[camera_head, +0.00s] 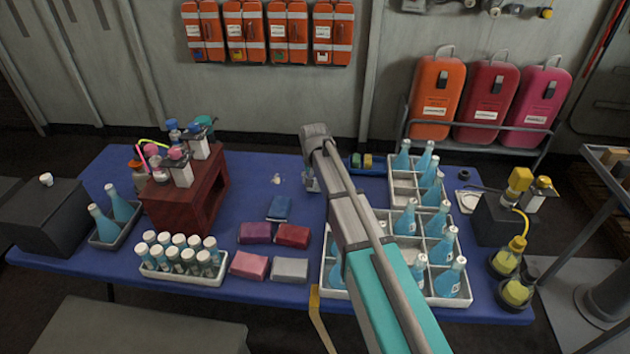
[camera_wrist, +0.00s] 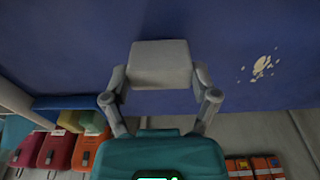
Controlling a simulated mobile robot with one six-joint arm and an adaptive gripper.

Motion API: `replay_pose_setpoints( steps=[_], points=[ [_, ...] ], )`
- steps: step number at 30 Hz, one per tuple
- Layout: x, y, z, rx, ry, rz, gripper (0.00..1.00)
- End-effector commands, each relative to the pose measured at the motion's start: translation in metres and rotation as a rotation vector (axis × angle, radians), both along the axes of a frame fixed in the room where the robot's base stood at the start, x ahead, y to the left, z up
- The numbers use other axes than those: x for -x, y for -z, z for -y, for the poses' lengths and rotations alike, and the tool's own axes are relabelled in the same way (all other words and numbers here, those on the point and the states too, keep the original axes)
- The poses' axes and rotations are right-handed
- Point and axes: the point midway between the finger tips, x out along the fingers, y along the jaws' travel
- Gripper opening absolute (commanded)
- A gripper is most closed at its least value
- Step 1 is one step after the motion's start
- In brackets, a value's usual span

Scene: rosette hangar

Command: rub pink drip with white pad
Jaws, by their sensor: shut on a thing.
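My gripper (camera_wrist: 160,92) is shut on a white pad (camera_wrist: 160,62), held by its two sides over the blue table. In the head view, my arm mostly hides the gripper (camera_head: 313,178) and pad. I cannot tell whether the pad touches the table. A pale cream splatter (camera_wrist: 262,68) lies on the cloth to the right of the pad in the wrist view, apart from it. It also shows in the head view (camera_head: 277,179), left of the gripper. I see no clearly pink drip.
Dark blue (camera_head: 280,207), purple (camera_head: 255,233), dark red (camera_head: 293,236), pink (camera_head: 250,265) and light grey (camera_head: 290,269) pads lie left of my arm. A bottle crate (camera_head: 462,301) stands right. A red-brown stand (camera_head: 187,203) is left. Cloth around the splatter is clear.

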Motion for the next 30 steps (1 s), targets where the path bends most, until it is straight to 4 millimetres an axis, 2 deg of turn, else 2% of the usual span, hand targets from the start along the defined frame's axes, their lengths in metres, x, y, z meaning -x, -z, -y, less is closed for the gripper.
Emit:
replay_pose_setpoints(
  steps=[1, 18, 30],
  points=[
    [0.0, -0.008, 0.0, 0.0, 0.0, 0.0, 0.38],
    [0.0, -0.047, 0.0, 0.0, 0.0, 0.0, 0.38],
    [0.0, -0.049, 0.0, 0.0, 0.0, 0.0, 0.38]
  ],
)
